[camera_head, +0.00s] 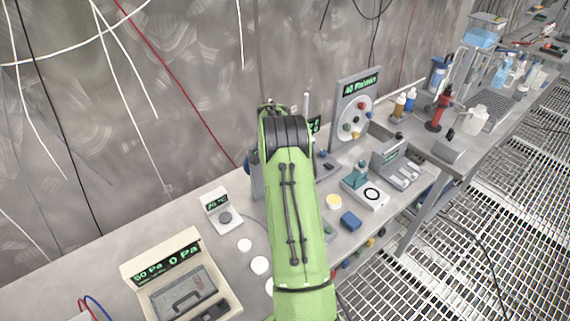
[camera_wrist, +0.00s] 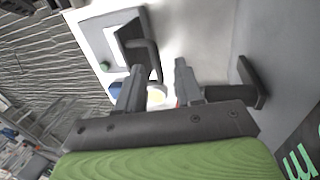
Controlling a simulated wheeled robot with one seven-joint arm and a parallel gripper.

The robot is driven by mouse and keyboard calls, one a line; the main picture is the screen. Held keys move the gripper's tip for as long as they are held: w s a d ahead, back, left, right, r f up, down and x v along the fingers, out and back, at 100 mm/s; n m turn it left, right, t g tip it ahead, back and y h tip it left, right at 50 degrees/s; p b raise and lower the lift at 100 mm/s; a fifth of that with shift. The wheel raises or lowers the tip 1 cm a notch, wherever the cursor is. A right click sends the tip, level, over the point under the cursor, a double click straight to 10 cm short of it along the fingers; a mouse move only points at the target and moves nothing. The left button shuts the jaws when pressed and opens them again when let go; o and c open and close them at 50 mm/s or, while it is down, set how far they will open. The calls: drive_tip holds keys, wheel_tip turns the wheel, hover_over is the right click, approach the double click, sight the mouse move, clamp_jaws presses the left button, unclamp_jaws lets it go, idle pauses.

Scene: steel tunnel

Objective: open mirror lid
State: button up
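In the wrist view my gripper (camera_wrist: 159,66) has its two dark fingers apart, with a gap between them. A grey square frame (camera_wrist: 97,38) with a dark bent bar (camera_wrist: 148,52) lies beyond the left finger; I cannot tell whether the bar touches it. A grey panel (camera_wrist: 262,62) with a dark handle (camera_wrist: 243,88) and green lettering stands to the right of the fingers. I cannot tell for sure which part is the mirror lid. In the head view my green arm hides my gripper and most of the device behind it.
On the bench, a beige pressure display box (camera_head: 170,252) and a small white meter (camera_head: 220,208) stand left of my arm. A grey dial panel (camera_head: 355,105), a teal-topped device (camera_head: 362,185) and a blue block (camera_head: 350,221) are to the right. Bottles stand farther back.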

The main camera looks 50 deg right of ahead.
drive_tip(key=p+v, duration=0.2)
drive_tip(key=v, duration=1.1)
drive_tip(key=shift+a, duration=0.1)
drive_tip(key=s+a+r+n+t+h, duration=0.25)
drive_tip(key=a+r+n, duration=0.65)
drive_tip(key=a+r, duration=0.8)
drive_tip(key=s+a+f+n+t+y, duration=0.1)
drive_tip(key=s+a+f+n+t, duration=0.1)
drive_tip(key=s+a+n, duration=0.3)
drive_tip(key=s+a+f+n+t+y, duration=0.1)
drive_tip(key=s+a+f+n+t, duration=0.2)
drive_tip(key=s+a+n, duration=0.3)
drive_tip(key=s+a, duration=0.5)
drive_tip(key=a, duration=0.2)
drive_tip(key=shift+s+n, duration=0.25)
drive_tip(key=shift+n, duration=0.05)
